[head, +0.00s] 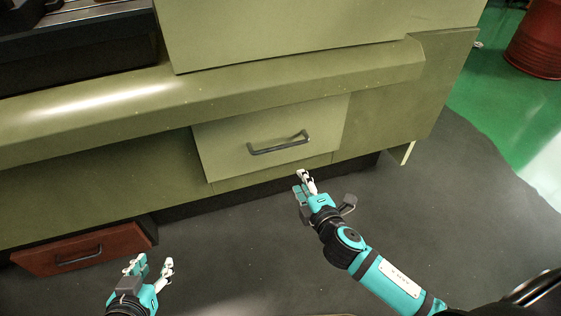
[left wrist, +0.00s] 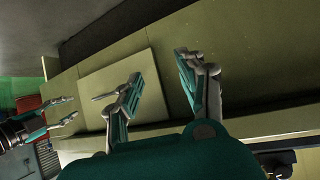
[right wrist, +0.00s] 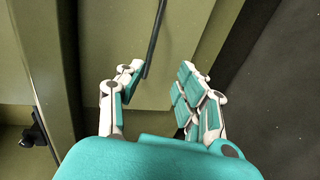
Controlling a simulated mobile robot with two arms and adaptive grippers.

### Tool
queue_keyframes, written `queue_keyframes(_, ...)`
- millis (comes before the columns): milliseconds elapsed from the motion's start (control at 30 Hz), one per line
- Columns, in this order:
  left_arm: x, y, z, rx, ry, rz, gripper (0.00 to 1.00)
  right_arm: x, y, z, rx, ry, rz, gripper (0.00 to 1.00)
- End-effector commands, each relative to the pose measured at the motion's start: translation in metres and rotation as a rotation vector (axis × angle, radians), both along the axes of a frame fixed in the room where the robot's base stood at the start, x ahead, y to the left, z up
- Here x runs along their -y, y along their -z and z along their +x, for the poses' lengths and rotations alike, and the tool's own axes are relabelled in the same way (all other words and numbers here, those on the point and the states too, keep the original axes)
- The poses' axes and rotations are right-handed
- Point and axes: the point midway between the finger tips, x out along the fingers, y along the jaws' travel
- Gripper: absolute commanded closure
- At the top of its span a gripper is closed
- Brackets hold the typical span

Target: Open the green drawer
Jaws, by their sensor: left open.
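The green drawer (head: 225,150) has a flat olive-green front and looks shut in the cabinet, in the middle of the head view. Its dark bar handle (head: 278,146) runs across the front. My right gripper (head: 302,184) is just below and right of the handle, its fingers apart and empty. In the right wrist view the handle (right wrist: 154,40) passes close to the left finger's tip; whether they touch I cannot tell. My left gripper (head: 152,266) is open and empty, low at the left, away from the drawer. The left wrist view shows my right gripper's fingers (left wrist: 60,113) spread apart.
A red-brown drawer (head: 50,254) with a dark handle sits low at the left. A rounded green ledge (head: 300,85) juts out above the green drawer. A red drum (head: 538,45) stands at the far right. The grey floor (head: 440,200) in front is clear.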

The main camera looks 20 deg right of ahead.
Motion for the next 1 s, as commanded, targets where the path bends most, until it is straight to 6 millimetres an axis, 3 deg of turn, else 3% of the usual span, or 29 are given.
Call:
queue_keyframes(167, 0.002, -0.015, 0.003, 0.059, 0.003, -0.014, 0.60, -0.003, -0.008, 0.010, 0.034, -0.010, -0.021, 0.64)
queue_keyframes(367, 0.010, -0.039, 0.020, 0.217, 0.013, -0.050, 0.60, -0.004, -0.001, 0.045, 0.035, -0.009, -0.020, 0.64)
queue_keyframes(700, 0.026, -0.108, 0.041, 0.615, 0.036, -0.150, 0.60, -0.006, 0.015, 0.112, 0.032, -0.008, -0.019, 0.64)
queue_keyframes(1000, 0.032, -0.166, 0.031, 0.941, 0.052, -0.237, 0.60, -0.008, 0.024, 0.155, 0.031, -0.009, -0.018, 0.64)
